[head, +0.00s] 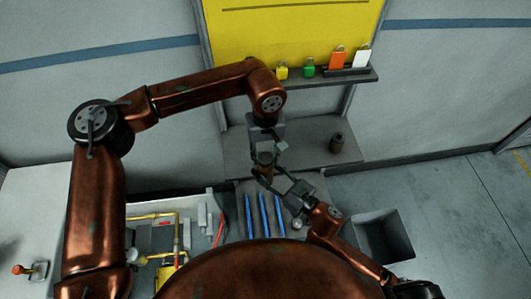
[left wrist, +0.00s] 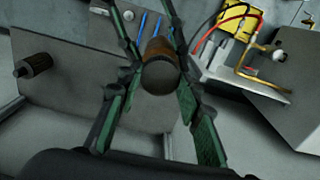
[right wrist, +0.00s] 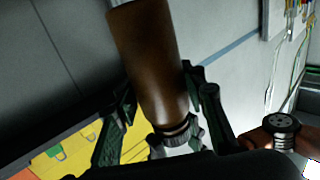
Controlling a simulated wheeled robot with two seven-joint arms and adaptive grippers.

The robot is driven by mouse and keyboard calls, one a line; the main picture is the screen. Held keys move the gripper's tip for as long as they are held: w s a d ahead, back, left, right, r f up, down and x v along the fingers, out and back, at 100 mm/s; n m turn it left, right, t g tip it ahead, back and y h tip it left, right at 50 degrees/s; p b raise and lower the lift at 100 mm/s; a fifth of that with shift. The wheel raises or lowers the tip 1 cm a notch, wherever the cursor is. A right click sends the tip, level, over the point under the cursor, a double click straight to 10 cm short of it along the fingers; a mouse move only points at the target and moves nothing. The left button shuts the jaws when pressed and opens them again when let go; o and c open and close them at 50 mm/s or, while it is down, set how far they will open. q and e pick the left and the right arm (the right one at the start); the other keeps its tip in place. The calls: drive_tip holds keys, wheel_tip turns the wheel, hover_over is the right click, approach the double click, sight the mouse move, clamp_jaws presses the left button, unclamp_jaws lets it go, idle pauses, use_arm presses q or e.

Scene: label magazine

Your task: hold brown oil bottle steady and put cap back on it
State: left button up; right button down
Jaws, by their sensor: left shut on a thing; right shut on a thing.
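The brown oil bottle (head: 265,174) stands upright between my grippers, held above the bench. In the right wrist view the bottle (right wrist: 147,62) appears upside down and large, with a dark neck and a ribbed grey cap (right wrist: 186,137) at its mouth. In the left wrist view the round grey cap end (left wrist: 160,77) is nearest, with the brown body (left wrist: 160,46) beyond. My left gripper (head: 266,150) comes from above and is shut on the cap. My right gripper (head: 265,178) comes from the lower right and is shut on the bottle. I cannot tell whether the cap is fully seated.
A dark bottle-like container (head: 337,143) stands on the right of the grey bench (head: 235,150). A shelf (head: 345,77) with padlocks is behind. An open grey bin (head: 383,236) is at right.

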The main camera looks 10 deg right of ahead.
use_arm(q)
drive_tip(key=m, duration=0.6)
drive_tip(key=shift+f, duration=0.1)
drive_tip(key=m, duration=0.7)
drive_tip(key=o, duration=0.7)
drive_tip(key=shift+o, duration=0.2)
drive_tip(key=shift+r, duration=2.3)
